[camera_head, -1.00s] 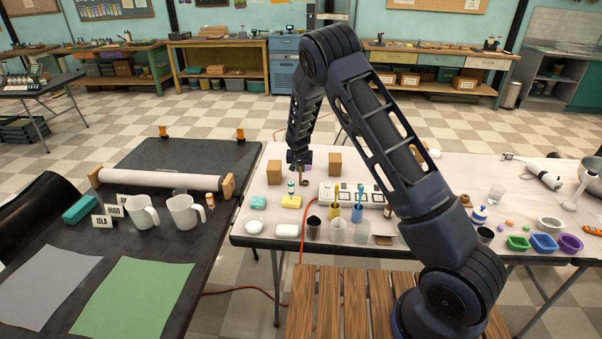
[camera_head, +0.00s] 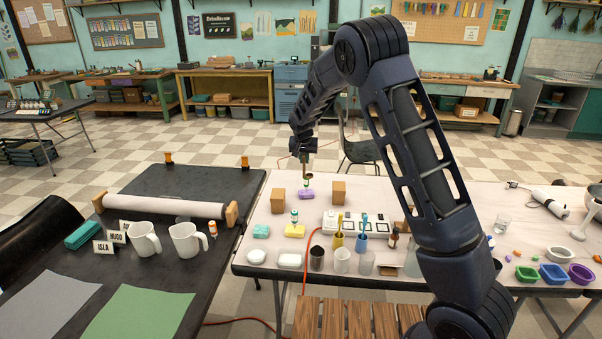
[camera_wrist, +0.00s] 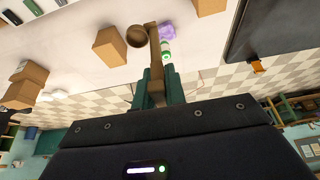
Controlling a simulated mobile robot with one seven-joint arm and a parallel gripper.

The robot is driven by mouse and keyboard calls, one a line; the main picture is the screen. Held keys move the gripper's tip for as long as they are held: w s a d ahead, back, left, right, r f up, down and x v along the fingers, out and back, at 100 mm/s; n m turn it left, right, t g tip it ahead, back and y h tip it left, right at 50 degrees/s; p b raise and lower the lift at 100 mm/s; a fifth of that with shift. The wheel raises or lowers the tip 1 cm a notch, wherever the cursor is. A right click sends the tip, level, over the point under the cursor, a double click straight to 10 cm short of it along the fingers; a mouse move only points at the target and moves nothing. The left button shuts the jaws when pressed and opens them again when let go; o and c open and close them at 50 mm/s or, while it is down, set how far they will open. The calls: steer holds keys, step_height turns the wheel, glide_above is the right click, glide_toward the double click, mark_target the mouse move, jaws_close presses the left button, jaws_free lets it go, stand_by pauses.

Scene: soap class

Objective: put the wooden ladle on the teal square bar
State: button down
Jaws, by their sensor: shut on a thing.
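My gripper (camera_head: 306,158) is shut on the wooden ladle (camera_head: 308,176) and holds it above the far part of the white table. In the wrist view, the ladle's handle (camera_wrist: 156,62) stands between the green fingers of my gripper (camera_wrist: 158,88), its round brown bowl beyond the fingertips. The teal square bar (camera_head: 261,231) lies near the table's left edge, in front and to the left of my gripper. Nothing stands on it. I cannot make it out in the wrist view.
A purple bar (camera_head: 306,195) lies below the ladle, with a small green-and-white bottle by it. Wooden blocks (camera_head: 278,201) stand to either side. A yellow bar (camera_head: 294,231) with a small bottle is right of the teal bar. White soaps and several cups stand in front.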

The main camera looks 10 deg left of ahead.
steer(key=shift+s+a+r, duration=0.2)
steer(key=shift+a+r, duration=0.05)
steer(key=shift+r, duration=0.05)
steer(key=s+a+r, duration=0.3)
steer(key=s+a, duration=1.2)
steer(key=a, duration=0.2)
steer(key=f, duration=2)
steer(key=shift+s+a+f, duration=0.1)
steer(key=shift+s+a, duration=0.1)
steer(key=shift+s, duration=0.1)
steer(key=shift+f, duration=0.15)
steer(key=c, duration=1.5)
jaws_free()
steer(key=shift+o, duration=0.2)
steer(key=v, duration=1.2)
